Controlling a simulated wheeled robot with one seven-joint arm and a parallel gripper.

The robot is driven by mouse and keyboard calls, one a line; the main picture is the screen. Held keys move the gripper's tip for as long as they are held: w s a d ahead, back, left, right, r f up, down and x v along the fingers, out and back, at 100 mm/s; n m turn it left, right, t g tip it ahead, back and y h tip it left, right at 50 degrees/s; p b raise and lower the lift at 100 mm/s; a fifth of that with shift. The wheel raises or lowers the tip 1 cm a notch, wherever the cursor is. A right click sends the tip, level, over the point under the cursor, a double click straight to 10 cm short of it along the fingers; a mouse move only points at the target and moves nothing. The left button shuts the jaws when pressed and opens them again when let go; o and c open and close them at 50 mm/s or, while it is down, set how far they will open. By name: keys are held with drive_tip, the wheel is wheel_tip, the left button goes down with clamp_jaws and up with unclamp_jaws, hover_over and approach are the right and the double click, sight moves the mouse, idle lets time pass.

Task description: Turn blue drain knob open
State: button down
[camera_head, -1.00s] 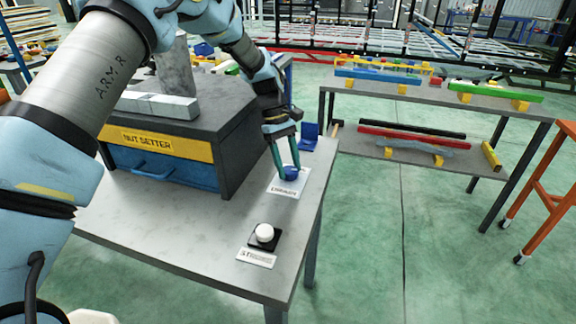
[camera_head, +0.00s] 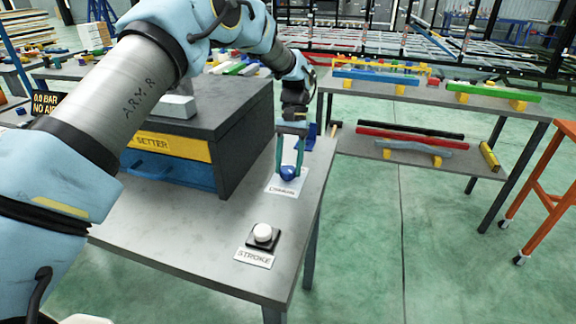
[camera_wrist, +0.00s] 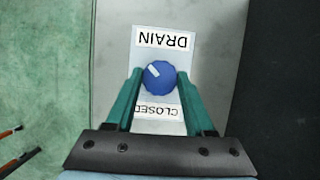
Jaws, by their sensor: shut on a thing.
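The blue drain knob (camera_head: 289,173) sits on a white plate on the grey bench top, right of the nut setter box. In the wrist view the round knob (camera_wrist: 159,76) has a pale pointer mark slanting toward its upper left. The plate (camera_wrist: 165,117) reads DRAIN and CLOSED, upside down in that view. My gripper (camera_head: 290,168) points down over the knob. In the wrist view its two green fingers (camera_wrist: 159,82) are shut on the knob, one on each side.
The nut setter box (camera_head: 205,140) stands close left of my gripper. A white STROKE button (camera_head: 263,233) sits near the bench's front corner. A small blue block (camera_head: 307,137) lies behind the knob. A dark display (camera_head: 46,103) reads 0.0 BAR. The bench's right edge is near.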

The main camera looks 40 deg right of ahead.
drive_tip(key=m+t, duration=0.1)
drive_tip(key=m, duration=0.3)
drive_tip(key=shift+s+m+t+y, duration=0.15)
drive_tip(key=shift+m+t+y, duration=0.15)
drive_tip(key=shift+t+y, duration=0.1)
drive_tip(key=m+t, duration=0.1)
drive_tip(key=m, duration=0.3)
drive_tip(key=shift+t+b, duration=0.3)
drive_tip(key=shift+b, duration=0.1)
drive_tip(key=shift+s+m, duration=0.1)
drive_tip(key=shift+m, duration=0.3)
drive_tip(key=shift+c, duration=1.3)
unclamp_jaws()
drive_tip(key=b+v, duration=0.2)
drive_tip(key=v, duration=0.8)
drive_tip(key=shift+r+b, duration=0.35)
drive_tip(key=shift+s+d, duration=0.1)
